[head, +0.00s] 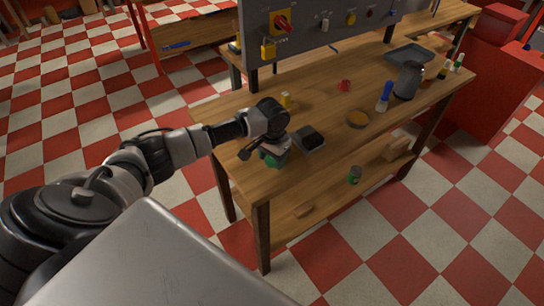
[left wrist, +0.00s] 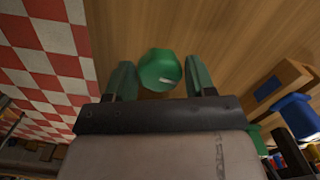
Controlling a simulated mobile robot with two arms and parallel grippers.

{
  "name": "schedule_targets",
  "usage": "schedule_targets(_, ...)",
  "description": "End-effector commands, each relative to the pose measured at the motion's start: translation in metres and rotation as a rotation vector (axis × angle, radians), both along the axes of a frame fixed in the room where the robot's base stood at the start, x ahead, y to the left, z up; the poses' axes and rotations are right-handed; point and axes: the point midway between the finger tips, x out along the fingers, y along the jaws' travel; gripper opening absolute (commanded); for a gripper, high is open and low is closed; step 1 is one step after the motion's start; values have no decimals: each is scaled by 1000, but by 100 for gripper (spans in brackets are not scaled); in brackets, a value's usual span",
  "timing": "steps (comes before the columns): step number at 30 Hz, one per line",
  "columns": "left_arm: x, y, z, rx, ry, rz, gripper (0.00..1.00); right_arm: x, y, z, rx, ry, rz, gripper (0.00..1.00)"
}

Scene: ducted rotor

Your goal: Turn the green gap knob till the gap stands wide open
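The green gap knob (left wrist: 160,70) shows in the left wrist view, round, with a small white mark on its face. The two dull green fingers of my left gripper (left wrist: 161,80) stand on either side of it. They look open, with only a thin gap beside the knob; firm contact does not show. In the head view my left gripper (head: 272,156) is low at the near left edge of the wooden workbench (head: 235,108), and the knob cannot be made out separately there. My right gripper is in neither view.
Right of the gripper lies a dark block on a grey plate (head: 309,139). A grey panel (head: 310,45) stands behind.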

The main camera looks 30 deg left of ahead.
Motion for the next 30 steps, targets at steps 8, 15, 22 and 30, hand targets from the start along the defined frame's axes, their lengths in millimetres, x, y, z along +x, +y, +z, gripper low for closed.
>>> schedule_targets(8, 0, 0, 0, 0, 0, -1, 22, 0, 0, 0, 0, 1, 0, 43)
schedule_targets(15, 0, 0, 2, -1, 1, -38, 22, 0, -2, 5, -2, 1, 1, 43)
schedule_targets(22, 0, 0, 3, -2, 2, -167, 22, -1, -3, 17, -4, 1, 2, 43)
schedule_targets(30, 0, -1, 3, -2, 1, -412, 22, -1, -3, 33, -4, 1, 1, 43)
